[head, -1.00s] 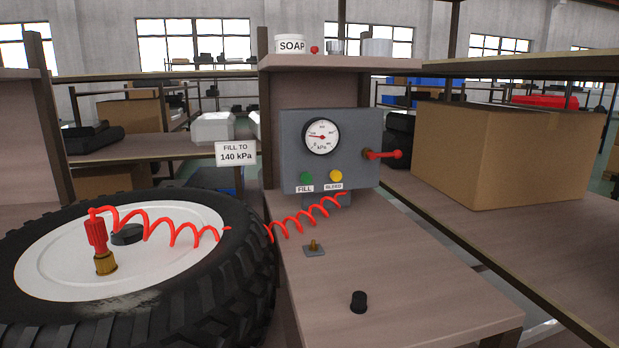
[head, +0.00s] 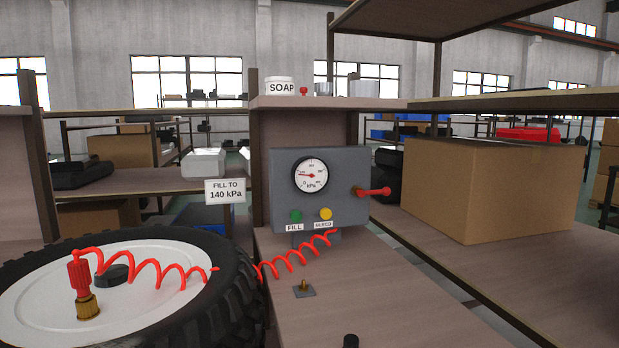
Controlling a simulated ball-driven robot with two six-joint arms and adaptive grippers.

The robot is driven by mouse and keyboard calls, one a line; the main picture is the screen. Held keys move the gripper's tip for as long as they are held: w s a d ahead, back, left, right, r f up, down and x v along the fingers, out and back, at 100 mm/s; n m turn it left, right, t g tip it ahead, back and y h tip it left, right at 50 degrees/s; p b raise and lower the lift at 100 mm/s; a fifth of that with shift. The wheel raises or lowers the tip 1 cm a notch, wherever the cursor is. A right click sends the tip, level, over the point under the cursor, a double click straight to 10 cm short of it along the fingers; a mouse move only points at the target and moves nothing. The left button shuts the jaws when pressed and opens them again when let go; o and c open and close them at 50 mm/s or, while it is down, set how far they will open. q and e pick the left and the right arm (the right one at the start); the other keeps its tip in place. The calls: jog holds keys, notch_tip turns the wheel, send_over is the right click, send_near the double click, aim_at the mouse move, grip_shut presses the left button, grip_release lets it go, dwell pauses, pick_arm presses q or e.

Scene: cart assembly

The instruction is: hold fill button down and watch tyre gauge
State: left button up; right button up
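The grey control box (head: 345,165) stands on the bench at the centre. Its round white gauge (head: 310,175) has a red needle pointing left, toward the low part of the dial. The green fill button (head: 296,215) sits below the gauge, above a FILL label. The yellow bleed button (head: 326,213) is to its right. The tyre (head: 225,300) with a white rim lies flat at the lower left. A red chuck with a brass end (head: 83,290) stands on the rim, joined to a coiled red hose (head: 160,270). Neither of my grippers shows.
A sign (head: 226,191) reads FILL TO 140 kPa. A red-handled lever (head: 373,191) sticks out from the box's right side. A brass fitting on a plate (head: 304,289) and a black cap (head: 350,341) are on the bench. A cardboard box (head: 490,190) stands at right.

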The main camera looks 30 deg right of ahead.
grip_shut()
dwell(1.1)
